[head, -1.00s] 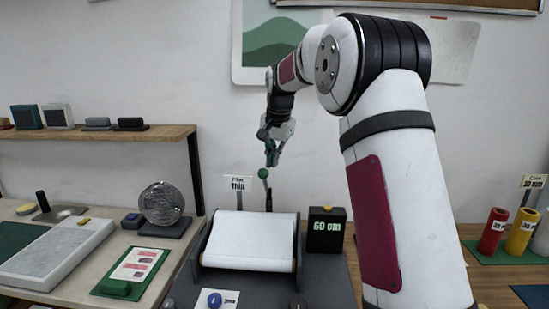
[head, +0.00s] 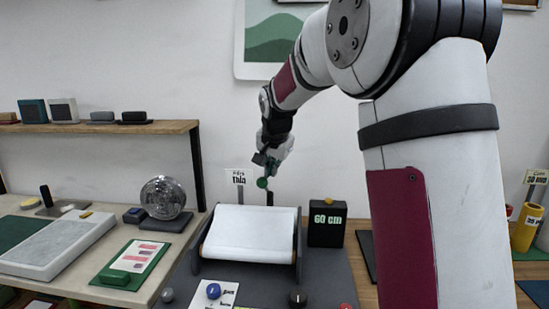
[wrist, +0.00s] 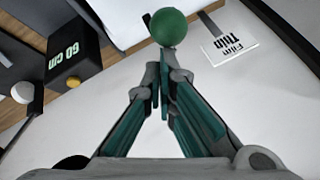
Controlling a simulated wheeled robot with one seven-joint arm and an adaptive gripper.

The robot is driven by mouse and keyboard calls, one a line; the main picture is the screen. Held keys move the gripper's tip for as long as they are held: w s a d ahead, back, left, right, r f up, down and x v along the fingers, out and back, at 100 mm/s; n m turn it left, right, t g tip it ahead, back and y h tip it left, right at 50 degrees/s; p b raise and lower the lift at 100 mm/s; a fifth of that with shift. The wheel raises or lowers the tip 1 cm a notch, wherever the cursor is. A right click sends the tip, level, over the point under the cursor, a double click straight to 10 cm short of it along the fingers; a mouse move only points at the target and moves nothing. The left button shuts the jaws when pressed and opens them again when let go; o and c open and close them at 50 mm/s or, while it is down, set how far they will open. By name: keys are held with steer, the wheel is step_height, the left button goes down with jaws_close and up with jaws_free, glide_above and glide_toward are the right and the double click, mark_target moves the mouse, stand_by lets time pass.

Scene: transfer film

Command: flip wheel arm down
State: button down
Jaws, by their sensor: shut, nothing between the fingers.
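The wheel arm is a dark lever tipped with a green ball (head: 262,182), standing behind the white film roll (head: 252,232) on its dark stand. In the wrist view the green ball (wrist: 168,27) is just beyond my fingertips. My gripper (head: 265,162) is shut and empty, close above and behind the ball in the head view. In the wrist view my gripper (wrist: 160,65) has its fingertips together at the ball's lower edge; I cannot tell if they touch it. The lever's lower part is mostly hidden behind the roll.
A black "60 cm" box (head: 327,224) stands right of the roll, and a "Film Thin" label (head: 238,177) is behind it. A blue knob (head: 213,291) is in front. A side table (head: 120,236) on the left holds several items. The wall is close behind.

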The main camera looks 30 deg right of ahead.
steer(key=s+a+f+t+b, duration=0.1)
steer(key=s+f+b, duration=0.1)
steer(key=f+b, duration=0.3)
steer(key=s+a+f+t+h+b, duration=0.1)
steer(key=f+b, duration=0.4)
steer(key=b, duration=0.6)
steer(key=shift+s+a+f, duration=0.15)
steer(key=shift+s+a, duration=0.5)
steer(key=shift+s, duration=0.35)
steer(key=shift+f, duration=0.15)
steer(key=d+r+p+v, duration=0.1)
steer(key=d+p+v, duration=0.1)
steer(key=v, duration=1)
steer(key=shift+p, duration=0.4)
steer(key=shift+w+a+r, duration=0.1)
